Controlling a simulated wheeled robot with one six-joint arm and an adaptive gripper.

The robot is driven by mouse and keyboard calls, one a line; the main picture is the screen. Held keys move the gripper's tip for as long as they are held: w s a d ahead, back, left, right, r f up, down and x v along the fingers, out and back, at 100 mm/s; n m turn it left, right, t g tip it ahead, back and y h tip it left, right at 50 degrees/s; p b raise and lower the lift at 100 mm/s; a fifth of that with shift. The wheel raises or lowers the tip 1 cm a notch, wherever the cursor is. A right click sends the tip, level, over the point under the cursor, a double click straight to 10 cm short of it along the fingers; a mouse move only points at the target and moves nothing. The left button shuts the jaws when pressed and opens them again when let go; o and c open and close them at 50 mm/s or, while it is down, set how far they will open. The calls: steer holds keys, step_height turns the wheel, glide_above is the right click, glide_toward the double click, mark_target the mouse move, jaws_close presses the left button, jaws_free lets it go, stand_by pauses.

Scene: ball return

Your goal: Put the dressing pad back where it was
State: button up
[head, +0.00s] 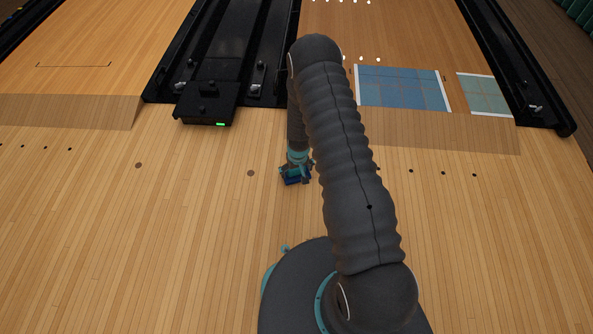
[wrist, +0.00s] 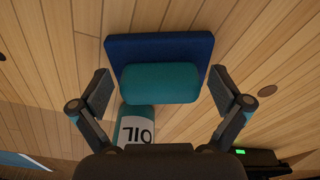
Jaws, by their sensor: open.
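What I take for the dressing pad (wrist: 185,45) is a dark blue block with a rounded teal part on top, lying on the wooden floor in the wrist view. My gripper (wrist: 163,90) is open, with one finger on each side of the teal part and a visible gap on both sides. A teal container with a white label reading OIL (wrist: 137,125) shows just below the teal part and is partly hidden by my wrist. In the head view, my gripper (head: 297,168) points down at the floor, with the blue of the pad (head: 291,181) just showing under it.
A black unit with a green light (head: 205,105) stands at the lane end to the left, with dark gutters behind it. A blue mat (head: 402,88) and a paler mat (head: 482,93) lie on the right lane. The floor at the left front is clear.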

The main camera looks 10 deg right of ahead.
step_height(320, 180, up, 12)
steer(key=s+p, duration=0.1)
step_height(320, 180, up, 16)
steer(key=t, duration=0.1)
glide_above(298, 177)
steer(key=s+r+t, duration=0.1)
steer(key=s+r, duration=0.2)
steer(key=r, duration=0.5)
steer(key=s+r, duration=0.3)
steer(key=r, duration=0.5)
steer(key=s+r+t, duration=0.1)
steer(key=s+r, duration=0.6)
steer(key=s, duration=0.4)
steer(key=s+r+t, duration=0.1)
steer(key=s+r, duration=0.6)
steer(key=s, duration=0.4)
steer(key=shift+s+a+r+m, duration=0.15)
steer(key=shift+s+r+m, duration=0.2)
steer(key=shift+s+m, duration=0.05)
